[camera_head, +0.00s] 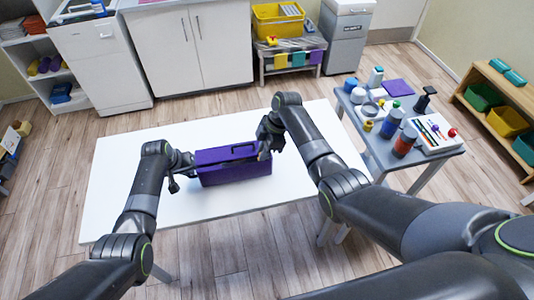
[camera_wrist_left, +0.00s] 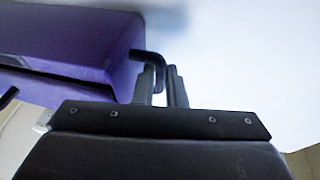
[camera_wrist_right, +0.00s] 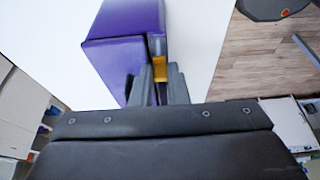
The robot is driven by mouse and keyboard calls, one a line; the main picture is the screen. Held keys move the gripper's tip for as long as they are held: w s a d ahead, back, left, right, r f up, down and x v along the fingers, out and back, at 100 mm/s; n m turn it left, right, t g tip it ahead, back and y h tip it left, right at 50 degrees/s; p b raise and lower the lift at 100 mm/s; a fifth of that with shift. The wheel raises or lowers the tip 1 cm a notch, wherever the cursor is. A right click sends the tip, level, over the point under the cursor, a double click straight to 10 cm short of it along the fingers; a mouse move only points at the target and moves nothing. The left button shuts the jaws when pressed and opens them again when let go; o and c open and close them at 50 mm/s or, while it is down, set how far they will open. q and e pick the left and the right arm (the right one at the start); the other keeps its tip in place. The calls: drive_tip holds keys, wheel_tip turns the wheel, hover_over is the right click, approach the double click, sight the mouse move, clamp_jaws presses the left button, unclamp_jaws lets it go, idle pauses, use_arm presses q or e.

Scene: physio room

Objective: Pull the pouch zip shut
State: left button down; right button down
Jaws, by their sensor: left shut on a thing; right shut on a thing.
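The purple pouch (camera_head: 235,170) lies on the white table (camera_head: 130,185), a dark slot visible along its top. It also shows in the left wrist view (camera_wrist_left: 70,40) and the right wrist view (camera_wrist_right: 125,50). My left gripper (camera_head: 190,163) is at the pouch's left end. In the left wrist view it (camera_wrist_left: 161,80) is shut on a black loop (camera_wrist_left: 148,55) beside the pouch end. My right gripper (camera_head: 266,148) is at the right end. In the right wrist view it (camera_wrist_right: 160,78) is shut on the orange-yellow zip pull (camera_wrist_right: 160,65); the fingers partly hide the pull.
The table is otherwise bare around the pouch. A grey side table (camera_head: 440,150) with bottles, jars and a tray stands to the right. White cabinets (camera_head: 190,45) and a low stand with a yellow bin (camera_head: 278,22) are behind.

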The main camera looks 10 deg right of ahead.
use_arm(q)
drive_tip(key=shift+s+d+f, duration=0.1)
drive_tip(key=shift+s+f, duration=0.05)
use_arm(e)
drive_tip(key=shift+a, duration=5.45)
drive_tip(key=c, duration=1.7)
unclamp_jaws()
use_arm(q)
drive_tip(key=shift+d, duration=0.1)
use_arm(e)
drive_tip(key=o, duration=0.3)
drive_tip(key=shift+d+r, duration=0.1)
drive_tip(key=shift+o, duration=0.2)
drive_tip(key=shift+r, duration=0.95)
use_arm(q)
drive_tip(key=shift+a, duration=0.25)
use_arm(e)
drive_tip(key=shift+r, duration=3)
